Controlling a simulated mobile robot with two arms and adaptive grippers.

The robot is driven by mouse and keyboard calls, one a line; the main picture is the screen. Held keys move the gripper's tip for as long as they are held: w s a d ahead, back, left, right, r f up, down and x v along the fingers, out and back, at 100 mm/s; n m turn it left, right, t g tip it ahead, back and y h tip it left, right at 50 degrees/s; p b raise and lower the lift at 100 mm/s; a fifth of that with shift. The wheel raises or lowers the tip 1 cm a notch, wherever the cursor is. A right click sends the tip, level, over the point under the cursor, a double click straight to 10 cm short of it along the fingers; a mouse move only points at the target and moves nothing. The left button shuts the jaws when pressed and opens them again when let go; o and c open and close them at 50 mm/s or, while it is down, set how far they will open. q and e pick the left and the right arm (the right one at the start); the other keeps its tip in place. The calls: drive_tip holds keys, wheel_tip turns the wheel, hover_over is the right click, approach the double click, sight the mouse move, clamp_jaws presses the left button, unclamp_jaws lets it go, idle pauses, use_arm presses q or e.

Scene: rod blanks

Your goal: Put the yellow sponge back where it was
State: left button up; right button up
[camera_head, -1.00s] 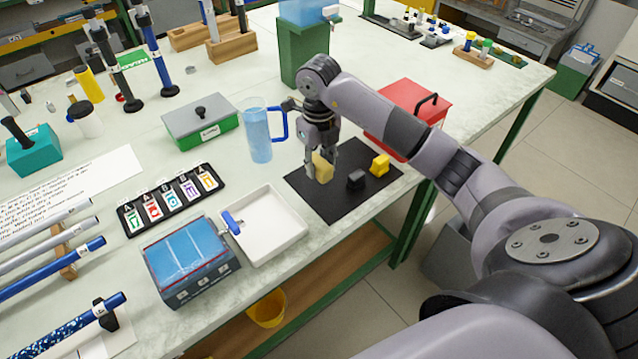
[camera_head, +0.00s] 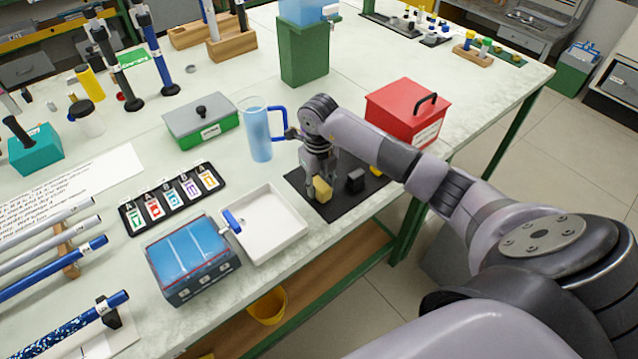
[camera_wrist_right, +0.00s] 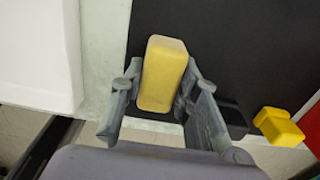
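The yellow sponge (camera_head: 322,190) is at the left part of the black mat (camera_head: 338,207). My right gripper (camera_head: 320,178) points down over it, with a finger on each side, and is shut on it. In the right wrist view the sponge (camera_wrist_right: 163,75) stands between the fingertips (camera_wrist_right: 163,78). I cannot tell whether its underside touches the mat. My left gripper is not in view.
A black block (camera_head: 355,181) and a yellow block (camera_head: 376,170), partly behind my arm, are right of the sponge. A white tray (camera_head: 265,228) is to the left. A blue jug (camera_head: 258,135) and a red box (camera_head: 403,110) stand behind.

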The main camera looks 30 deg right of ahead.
sight(319, 183)
drive_tip(key=o, duration=0.5)
drive_tip(key=shift+c, duration=0.2)
drive_tip(key=shift+r, duration=0.25)
wheel_tip(319, 183, up, 12)
drive_tip(key=b, duration=0.2)
drive_tip(key=shift+f, duration=0.1)
